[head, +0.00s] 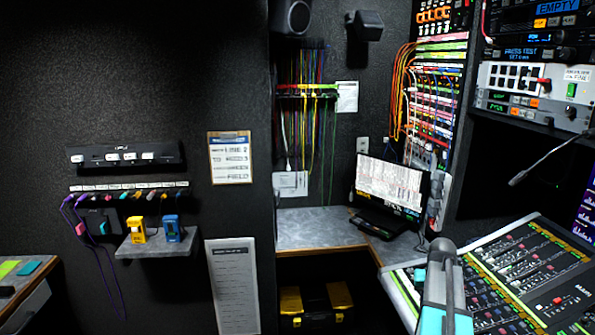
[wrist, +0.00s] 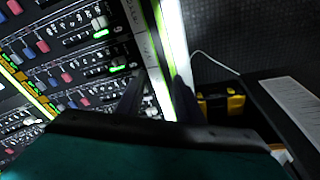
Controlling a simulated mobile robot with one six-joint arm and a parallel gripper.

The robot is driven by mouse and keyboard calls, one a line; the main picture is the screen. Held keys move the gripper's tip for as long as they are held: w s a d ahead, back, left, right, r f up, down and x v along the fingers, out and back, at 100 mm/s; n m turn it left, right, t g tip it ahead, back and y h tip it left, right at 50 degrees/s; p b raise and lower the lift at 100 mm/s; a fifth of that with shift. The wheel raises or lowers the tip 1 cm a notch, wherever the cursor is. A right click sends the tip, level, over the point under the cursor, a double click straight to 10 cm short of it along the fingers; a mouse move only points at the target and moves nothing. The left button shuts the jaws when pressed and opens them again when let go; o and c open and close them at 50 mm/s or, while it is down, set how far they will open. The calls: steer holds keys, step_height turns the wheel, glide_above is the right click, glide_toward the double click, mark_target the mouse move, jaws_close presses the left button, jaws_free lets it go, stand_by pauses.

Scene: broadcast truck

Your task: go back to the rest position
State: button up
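The task names no object, only my own arm. In the head view my arm, grey and teal, shows at the lower right in front of the mixing console (head: 525,275); I cannot make out the fingertips there. In the wrist view my gripper (wrist: 158,92) has its two dark fingers apart, with nothing between them. Beyond the fingers lie the console (wrist: 70,70) with its faders and lit buttons, and its bright edge with a green strip.
A monitor (head: 390,188) stands on the grey corner desk (head: 315,230), left of the console. A black and yellow case (head: 317,305) sits beneath. A gooseneck microphone (head: 540,160) reaches in from the right. A wall shelf (head: 158,246) holds yellow and blue devices.

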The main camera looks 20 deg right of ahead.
steer(key=w+a+f+n+y, duration=0.15)
steer(key=a+f, duration=0.35)
steer(key=a, duration=0.7)
steer(key=w+a+f+n, duration=0.2)
steer(key=a+f, duration=0.2)
steer(key=a, duration=0.8)
steer(key=w+a+f+n, duration=0.15)
steer(key=a+f, duration=0.35)
steer(key=a, duration=0.6)
steer(key=s+a+f+n+g, duration=0.1)
steer(key=s+a+f, duration=0.1)
steer(key=a, duration=0.4)
steer(key=s+a+f+n, duration=0.1)
steer(key=s+a+f, duration=0.2)
steer(key=a, duration=0.4)
steer(key=s+f+g+b, duration=0.5)
steer(key=s+f+b, duration=0.5)
steer(key=s+f, duration=1.5)
step_height(320, 180, down, 3)
steer(key=shift+s+r+g, duration=0.1)
steer(key=shift+s+g, duration=0.2)
steer(key=shift+g, duration=0.1)
steer(key=shift+d+y, duration=0.15)
steer(key=shift+y, duration=0.1)
